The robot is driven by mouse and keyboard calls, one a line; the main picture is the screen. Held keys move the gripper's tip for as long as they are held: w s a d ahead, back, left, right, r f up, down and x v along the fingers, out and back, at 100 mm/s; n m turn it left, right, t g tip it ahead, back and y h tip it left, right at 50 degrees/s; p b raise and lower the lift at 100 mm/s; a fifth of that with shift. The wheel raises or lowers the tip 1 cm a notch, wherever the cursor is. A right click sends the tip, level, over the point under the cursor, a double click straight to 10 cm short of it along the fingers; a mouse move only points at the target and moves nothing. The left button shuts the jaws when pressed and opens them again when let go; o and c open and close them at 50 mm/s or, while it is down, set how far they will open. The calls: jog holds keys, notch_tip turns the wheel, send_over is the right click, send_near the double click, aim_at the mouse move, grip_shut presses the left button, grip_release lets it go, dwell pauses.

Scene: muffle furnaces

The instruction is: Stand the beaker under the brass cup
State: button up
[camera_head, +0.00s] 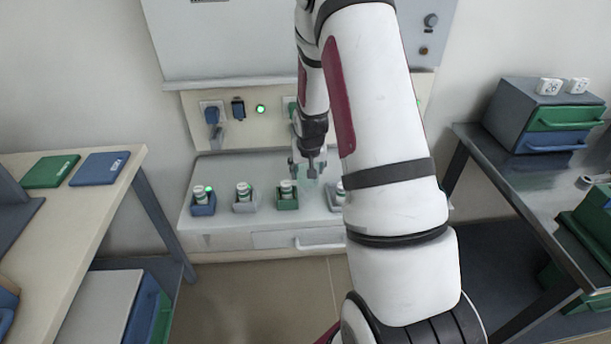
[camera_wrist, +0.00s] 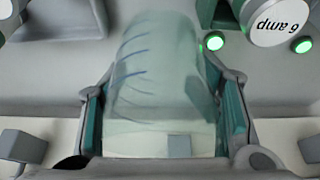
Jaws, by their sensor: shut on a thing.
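The beaker (camera_wrist: 160,75) is a clear, pale greenish vessel with blue marks on its side. In the wrist view it fills the space between the fingers of my gripper (camera_wrist: 163,115), which is shut on it. In the head view my gripper (camera_head: 308,171) points down over the pale bench of the furnace station, and the beaker shows there only faintly. I cannot make out the brass cup in either view; my arm hides part of the station.
A row of small holders with cylinders, blue (camera_head: 203,206), grey (camera_head: 246,203) and green (camera_head: 287,200), stands along the bench (camera_head: 225,170). A cylinder marked "6 amp" (camera_wrist: 276,20) is near the beaker. Side tables stand left (camera_head: 115,178) and right (camera_head: 490,160).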

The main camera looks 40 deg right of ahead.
jog(key=shift+w+d+f, duration=0.1)
jog(key=shift+w+d, duration=0.2)
jog(key=shift+w, duration=0.55)
jog(key=shift+f, duration=1.75)
jog(key=shift+f, duration=0.1)
jog(key=o, duration=1.3)
